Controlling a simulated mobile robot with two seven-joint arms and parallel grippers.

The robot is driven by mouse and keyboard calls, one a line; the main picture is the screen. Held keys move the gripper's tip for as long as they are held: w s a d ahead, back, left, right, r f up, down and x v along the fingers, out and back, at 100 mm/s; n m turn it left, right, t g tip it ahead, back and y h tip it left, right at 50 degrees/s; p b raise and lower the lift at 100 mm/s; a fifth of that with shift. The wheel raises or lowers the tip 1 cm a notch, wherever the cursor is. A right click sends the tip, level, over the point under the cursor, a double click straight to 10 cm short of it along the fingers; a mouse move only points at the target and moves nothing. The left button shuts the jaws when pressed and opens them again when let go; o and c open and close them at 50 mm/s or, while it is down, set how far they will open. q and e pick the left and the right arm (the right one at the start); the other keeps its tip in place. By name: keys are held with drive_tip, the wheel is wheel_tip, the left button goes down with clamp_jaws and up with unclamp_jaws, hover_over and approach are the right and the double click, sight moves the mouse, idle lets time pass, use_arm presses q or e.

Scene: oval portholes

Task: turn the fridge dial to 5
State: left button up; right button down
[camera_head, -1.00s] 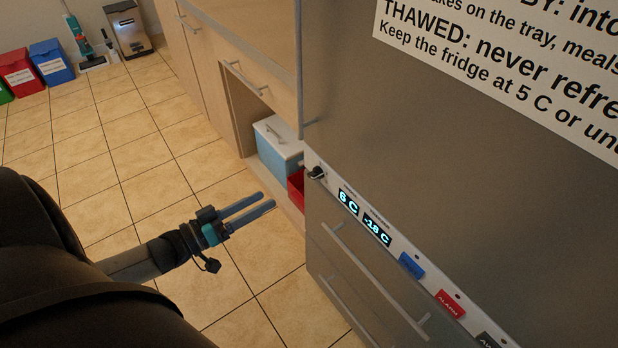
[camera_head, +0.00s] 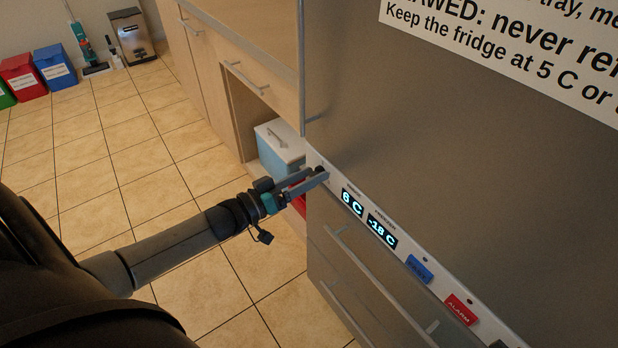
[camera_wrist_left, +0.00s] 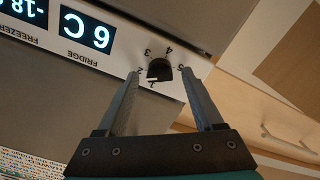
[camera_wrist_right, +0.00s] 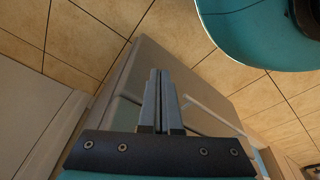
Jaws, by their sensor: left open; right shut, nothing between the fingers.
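The fridge dial (camera_wrist_left: 159,69) is a small black knob on the white control strip, with numbers 1 to 5 around it. A small white mark shows on its lower side in the left wrist view, near the 1. In the head view the fingers partly hide the dial. The fridge display (camera_head: 352,202) reads 6 C. My right gripper (camera_wrist_right: 159,73) is shut and empty, seen only in the right wrist view.
Beside the fridge display are the freezer display (camera_head: 382,231) at -18 C, a blue button (camera_head: 419,269) and a red alarm button (camera_head: 461,310). Drawer handles (camera_head: 375,277) stick out below. A white-lidded cool box (camera_head: 280,144) stands in the cabinet opening.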

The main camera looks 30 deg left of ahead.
use_arm(q)
drive_tip(key=shift+w, duration=0.15)
clamp_jaws()
idle(0.5)
